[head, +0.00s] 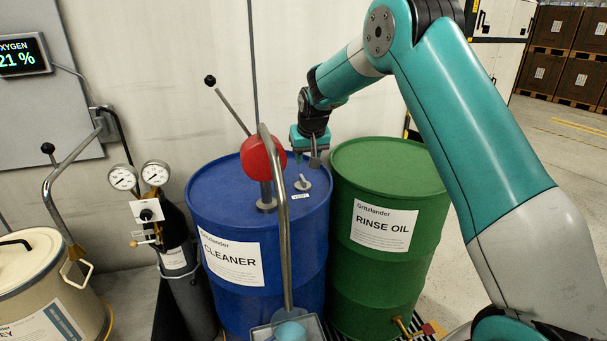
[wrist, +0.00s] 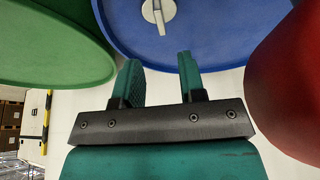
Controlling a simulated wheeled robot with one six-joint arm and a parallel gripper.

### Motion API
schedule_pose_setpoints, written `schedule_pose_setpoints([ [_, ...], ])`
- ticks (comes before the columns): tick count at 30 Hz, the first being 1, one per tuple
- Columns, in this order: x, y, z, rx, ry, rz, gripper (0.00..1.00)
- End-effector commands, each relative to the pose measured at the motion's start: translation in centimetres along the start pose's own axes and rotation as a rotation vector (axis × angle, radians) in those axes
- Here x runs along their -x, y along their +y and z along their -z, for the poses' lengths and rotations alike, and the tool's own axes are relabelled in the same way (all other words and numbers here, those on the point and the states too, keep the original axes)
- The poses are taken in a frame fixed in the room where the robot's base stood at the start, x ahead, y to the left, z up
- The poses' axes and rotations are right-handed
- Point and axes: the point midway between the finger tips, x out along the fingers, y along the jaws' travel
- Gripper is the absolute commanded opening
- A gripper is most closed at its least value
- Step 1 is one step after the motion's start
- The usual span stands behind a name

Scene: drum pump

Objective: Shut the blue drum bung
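The blue drum (head: 226,195), labelled CLEANER, stands left of centre in the head view. Its bung (head: 303,184) is a small grey fitting with a raised handle on the drum top, behind a small white label. In the wrist view the bung (wrist: 158,11) shows at the top edge as a pale disc with a grey bar handle, partly cut off. My gripper (head: 314,158) hangs above the far right part of the drum top, beyond the bung and apart from it. In the wrist view my gripper (wrist: 159,64) is open, with nothing between its fingers.
A red hand pump (head: 262,158) with a lever and bent steel spout (head: 282,220) rises from the blue drum, left of the bung. It is close on the right in the wrist view (wrist: 292,85). A green drum (head: 385,163) stands right. Gas gauges (head: 140,176) are left.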

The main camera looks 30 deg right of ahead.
Motion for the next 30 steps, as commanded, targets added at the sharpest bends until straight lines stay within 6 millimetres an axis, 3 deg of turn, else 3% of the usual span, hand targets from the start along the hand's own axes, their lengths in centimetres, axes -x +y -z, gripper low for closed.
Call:
schedule_pose_setpoints([
  [6,-4.8,0.0,0.0,0.0,-0.004,0.0,0.37],
  [12,-7.9,0.0,0.0,0.001,-0.002,0.001,0.37],
  [18,-9.2,-0.1,0.0,0.001,0.0,0.001,0.37],
  [26,-9.3,-0.1,0.0,0.001,0.0,0.001,0.37],
  [30,-9.2,-0.1,0.0,0.001,0.0,0.001,0.05],
])
